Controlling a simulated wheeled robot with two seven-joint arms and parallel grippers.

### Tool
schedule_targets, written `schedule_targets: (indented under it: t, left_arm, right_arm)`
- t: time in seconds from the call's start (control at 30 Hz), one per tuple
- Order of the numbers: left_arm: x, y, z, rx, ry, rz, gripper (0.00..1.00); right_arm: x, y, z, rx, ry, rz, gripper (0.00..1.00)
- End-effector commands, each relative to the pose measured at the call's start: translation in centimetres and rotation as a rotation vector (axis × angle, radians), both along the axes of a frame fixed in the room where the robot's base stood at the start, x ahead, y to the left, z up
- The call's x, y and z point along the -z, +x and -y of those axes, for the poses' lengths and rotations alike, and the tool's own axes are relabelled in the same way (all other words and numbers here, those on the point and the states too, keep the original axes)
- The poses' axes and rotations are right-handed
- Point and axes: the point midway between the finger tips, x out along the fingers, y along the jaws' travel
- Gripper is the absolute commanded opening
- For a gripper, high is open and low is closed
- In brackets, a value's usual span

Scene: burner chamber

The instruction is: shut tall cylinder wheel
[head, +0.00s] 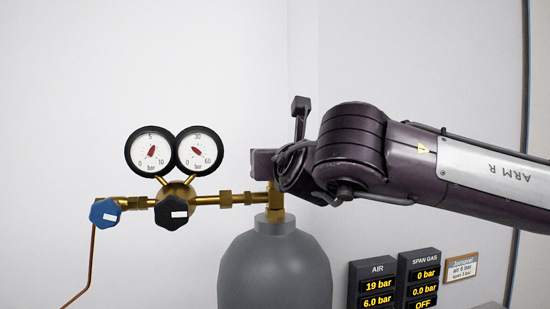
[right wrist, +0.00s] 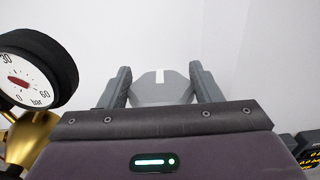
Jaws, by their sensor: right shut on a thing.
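The tall grey cylinder (head: 275,265) stands upright in the head view, with a brass valve (head: 276,203) on its neck. My right gripper (right wrist: 160,72) is at the top of this valve. In the right wrist view its two dark fingers are shut on a grey wheel (right wrist: 160,90) with a pale notch-like mark. In the head view my gripper and wrist hide the wheel, so I cannot tell how far it is turned. My left gripper is in neither view.
Two round gauges (head: 151,151) (head: 199,150), a black knob (head: 171,212) and a blue knob (head: 104,213) sit left of the valve. The AIR display (head: 376,286) reads 19 bar and 6.0 bar. The SPAN GAS display (head: 423,278) reads 0, 0.0 and OFF.

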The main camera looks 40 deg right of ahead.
Motion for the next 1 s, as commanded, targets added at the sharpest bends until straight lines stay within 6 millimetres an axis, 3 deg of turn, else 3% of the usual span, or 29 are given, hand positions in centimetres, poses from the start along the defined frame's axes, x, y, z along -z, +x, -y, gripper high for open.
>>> schedule_targets:
  t: [0.27, 0.3, 0.43, 0.77, 1.0]
  left_arm:
    - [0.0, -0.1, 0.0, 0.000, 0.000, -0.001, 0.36]
    - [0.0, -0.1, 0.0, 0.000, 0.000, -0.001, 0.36]
    - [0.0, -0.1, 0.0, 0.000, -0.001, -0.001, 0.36]
    - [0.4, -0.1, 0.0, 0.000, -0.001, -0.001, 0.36]
    - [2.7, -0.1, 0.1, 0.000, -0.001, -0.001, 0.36]
  right_arm:
    - [0.0, 0.0, 0.1, 0.001, 0.002, 0.001, 0.35]
    - [0.0, 0.0, 0.1, 0.001, 0.002, 0.001, 0.63]
    - [0.0, 0.0, 0.1, 0.001, 0.001, 0.000, 0.80]
    - [0.1, -0.3, -0.2, 0.000, 0.000, 0.001, 0.80]
    - [0.3, -3.5, -2.0, -0.001, -0.004, 0.005, 0.80]
